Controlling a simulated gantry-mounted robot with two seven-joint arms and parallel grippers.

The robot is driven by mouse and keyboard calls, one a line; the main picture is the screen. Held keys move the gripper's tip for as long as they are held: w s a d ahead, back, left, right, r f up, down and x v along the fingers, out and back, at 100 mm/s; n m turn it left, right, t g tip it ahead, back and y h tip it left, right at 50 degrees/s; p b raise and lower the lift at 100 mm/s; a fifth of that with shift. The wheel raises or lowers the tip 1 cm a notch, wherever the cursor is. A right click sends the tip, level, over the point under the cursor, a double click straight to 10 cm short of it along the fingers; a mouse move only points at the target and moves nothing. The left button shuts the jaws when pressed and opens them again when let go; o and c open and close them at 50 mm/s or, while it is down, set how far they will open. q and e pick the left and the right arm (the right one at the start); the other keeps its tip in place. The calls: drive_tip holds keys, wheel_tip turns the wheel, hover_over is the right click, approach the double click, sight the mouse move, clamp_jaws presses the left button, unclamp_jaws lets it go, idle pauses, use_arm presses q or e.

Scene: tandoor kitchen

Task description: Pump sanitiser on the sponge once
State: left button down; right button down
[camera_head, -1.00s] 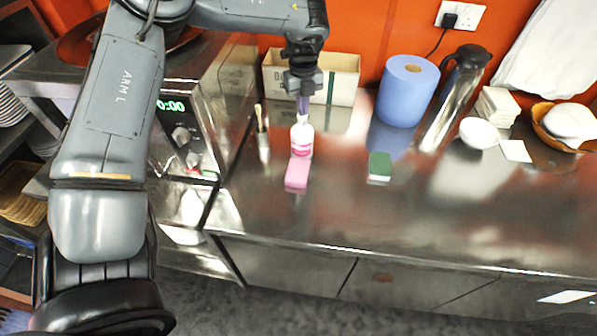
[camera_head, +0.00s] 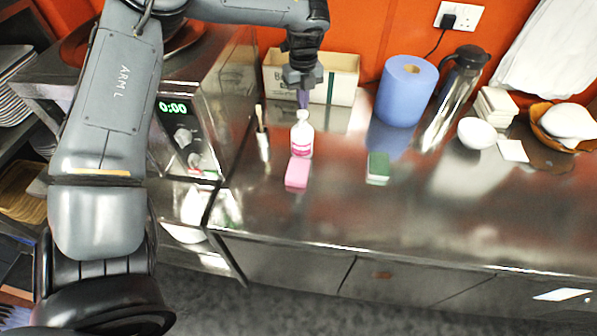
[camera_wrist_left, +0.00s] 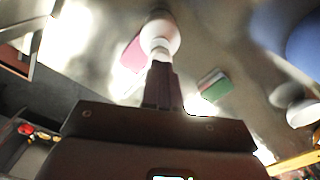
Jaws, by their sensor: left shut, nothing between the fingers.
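A white sanitiser bottle (camera_head: 301,136) with a pink label stands upright on the steel counter. A pink sponge (camera_head: 297,172) lies just in front of it. My left gripper (camera_head: 303,102) is shut and empty, pointing down right above the bottle's top; I cannot tell whether it touches the pump. In the left wrist view the shut fingers (camera_wrist_left: 163,78) reach towards the bottle (camera_wrist_left: 160,36), with the pink sponge (camera_wrist_left: 134,55) beside it. A green-topped sponge (camera_head: 378,167) lies to the right. My right gripper is not in view.
An open cardboard box (camera_head: 342,78) is behind the bottle. A brush holder (camera_head: 262,143) stands left of it. The counter's front right is clear.

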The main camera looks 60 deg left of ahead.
use_arm(q)
drive_tip(key=shift+r, duration=0.1)
wheel_tip(320, 180, up, 4)
drive_tip(key=p, duration=0.3)
drive_tip(key=shift+r, duration=0.95)
